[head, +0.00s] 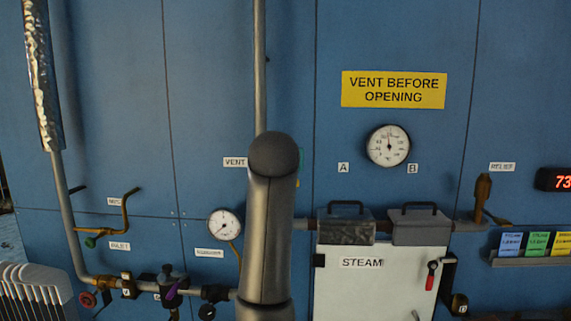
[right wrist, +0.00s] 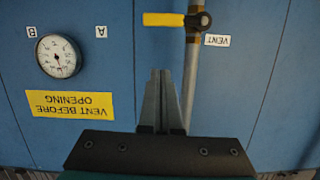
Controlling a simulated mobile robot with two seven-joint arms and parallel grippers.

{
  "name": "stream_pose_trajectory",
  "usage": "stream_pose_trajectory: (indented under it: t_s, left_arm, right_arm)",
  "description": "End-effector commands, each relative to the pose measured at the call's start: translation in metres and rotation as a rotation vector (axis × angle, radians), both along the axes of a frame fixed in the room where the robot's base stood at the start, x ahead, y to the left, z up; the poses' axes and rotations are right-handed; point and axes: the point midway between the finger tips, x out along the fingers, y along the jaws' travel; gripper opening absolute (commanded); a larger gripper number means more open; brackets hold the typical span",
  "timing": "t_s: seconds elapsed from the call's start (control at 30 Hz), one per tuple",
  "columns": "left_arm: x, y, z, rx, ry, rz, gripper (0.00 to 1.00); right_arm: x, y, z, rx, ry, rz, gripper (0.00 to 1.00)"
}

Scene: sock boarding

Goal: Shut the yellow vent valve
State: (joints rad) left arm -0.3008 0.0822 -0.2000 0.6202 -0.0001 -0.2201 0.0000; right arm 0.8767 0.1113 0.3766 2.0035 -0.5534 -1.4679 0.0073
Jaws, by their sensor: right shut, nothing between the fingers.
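The yellow vent valve handle (right wrist: 164,19) is at the top of the right wrist view, which is upside down. It lies crosswise to the vertical vent pipe (right wrist: 191,75), joined to a dark valve body (right wrist: 200,20) beside the VENT label (right wrist: 217,40). My right gripper (right wrist: 160,72) is shut and empty, its fingertips apart from the handle in the picture. In the head view a dark grey arm link of mine hides the valve, with the VENT label (head: 235,162) just left of it. My left gripper is in neither view.
A yellow VENT BEFORE OPENING sign (head: 393,90) and a dial gauge (head: 388,146) are on the blue wall. Below are the white STEAM door (head: 345,285), a small gauge (head: 224,224), and lower left pipework (head: 70,220) with valves. A card rack (head: 530,260) is at right.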

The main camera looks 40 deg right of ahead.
Motion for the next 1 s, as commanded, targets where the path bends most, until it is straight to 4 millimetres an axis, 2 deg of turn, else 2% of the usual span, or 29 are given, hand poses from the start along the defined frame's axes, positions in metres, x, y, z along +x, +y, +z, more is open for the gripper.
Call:
stream_pose_trajectory:
  t_s: [0.23, 0.83, 0.93, 1.0]
  left_arm:
    - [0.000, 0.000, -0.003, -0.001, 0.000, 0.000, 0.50]
    - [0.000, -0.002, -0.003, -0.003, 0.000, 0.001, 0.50]
    - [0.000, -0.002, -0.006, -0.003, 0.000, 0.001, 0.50]
    - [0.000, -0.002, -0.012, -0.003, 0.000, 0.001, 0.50]
  right_arm:
    - [-0.010, 0.012, 0.004, 0.000, 0.000, 0.000, 0.00]
    - [-0.010, 0.013, 0.004, -0.001, 0.002, 0.001, 0.00]
    - [-0.001, 0.015, -0.010, -0.012, 0.029, 0.017, 0.00]
    - [0.014, 0.020, -0.032, -0.032, 0.075, 0.049, 0.00]
